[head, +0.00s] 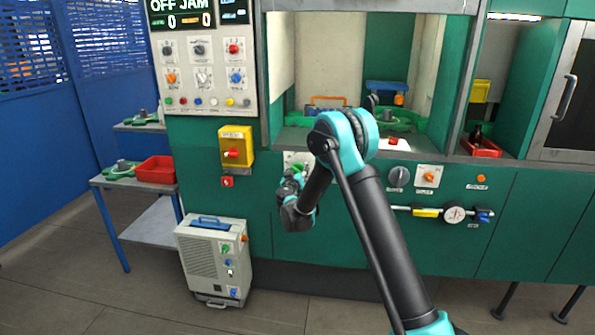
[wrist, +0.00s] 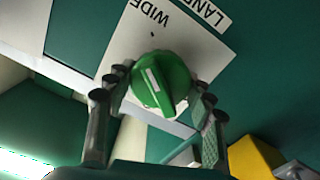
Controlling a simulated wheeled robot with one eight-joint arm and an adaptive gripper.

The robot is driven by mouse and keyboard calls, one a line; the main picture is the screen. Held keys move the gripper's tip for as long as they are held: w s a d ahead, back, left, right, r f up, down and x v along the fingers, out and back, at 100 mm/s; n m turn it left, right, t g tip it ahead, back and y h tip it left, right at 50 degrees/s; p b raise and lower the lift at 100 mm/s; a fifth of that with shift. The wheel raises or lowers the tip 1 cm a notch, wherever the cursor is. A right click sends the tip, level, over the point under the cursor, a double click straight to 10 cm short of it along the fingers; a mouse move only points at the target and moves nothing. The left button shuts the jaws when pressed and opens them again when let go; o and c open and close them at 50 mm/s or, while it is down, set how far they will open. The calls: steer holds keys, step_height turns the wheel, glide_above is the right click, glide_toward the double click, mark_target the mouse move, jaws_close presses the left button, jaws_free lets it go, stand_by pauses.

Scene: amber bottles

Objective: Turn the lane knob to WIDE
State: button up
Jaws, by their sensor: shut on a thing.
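The lane knob (wrist: 168,86) is round and green, with a raised ridge and a white mark on it. It sits on a white plate (wrist: 203,50) lettered "LANE" and "WIDE". In the wrist view the white mark is at the knob's upper left, roughly below the word WIDE, tilted slightly off it. My gripper (wrist: 160,82) is shut on the knob, one finger on each side. In the head view my gripper (head: 291,185) is at the green front panel, and the knob (head: 298,168) is partly hidden behind it.
A yellow switch box (head: 236,147) and a control panel (head: 203,70) are to the left. A grey dial (head: 398,178) and a gauge (head: 453,215) are to the right. A beige unit (head: 213,260) stands on the floor at lower left. A red bin (head: 157,169) sits on a side table.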

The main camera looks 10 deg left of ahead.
steer(key=shift+f+m, duration=0.1)
steer(key=shift+m, duration=0.3)
steer(key=o, duration=1.2)
steer(key=s, duration=1.2)
steer(key=shift+a, duration=0.2)
steer(key=shift+d, duration=0.1)
